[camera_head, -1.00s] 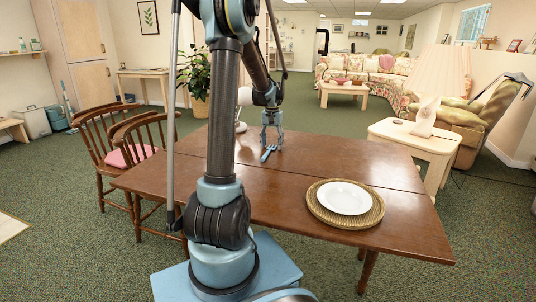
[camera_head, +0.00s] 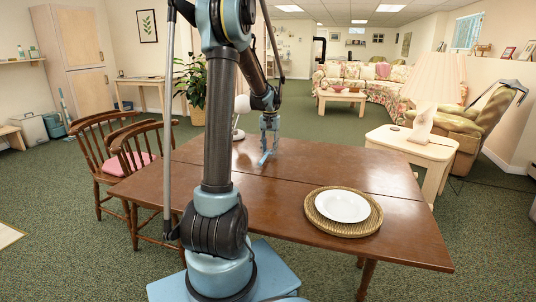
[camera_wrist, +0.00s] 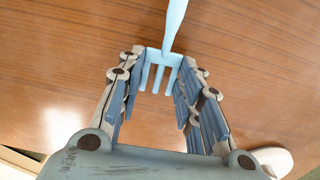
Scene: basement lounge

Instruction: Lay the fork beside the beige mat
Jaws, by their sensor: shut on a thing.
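The light blue fork (camera_wrist: 172,30) is in my gripper (camera_wrist: 158,75), with its tines between the finger pads and its handle pointing away. In the head view the fork (camera_head: 264,158) shows small and tilted below my gripper (camera_head: 269,146), over the far part of the brown table. Whether it touches the tabletop I cannot tell. The round woven beige mat (camera_head: 343,231) lies at the right front of the table, well apart from my gripper. A white plate (camera_head: 342,206) sits on the mat.
The brown wooden table (camera_head: 280,222) is bare between fork and mat. A white lamp (camera_head: 240,106) stands behind my gripper. Wooden chairs (camera_head: 142,150) stand at the left. A pale side table (camera_head: 412,146) with a lamp stands at the right.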

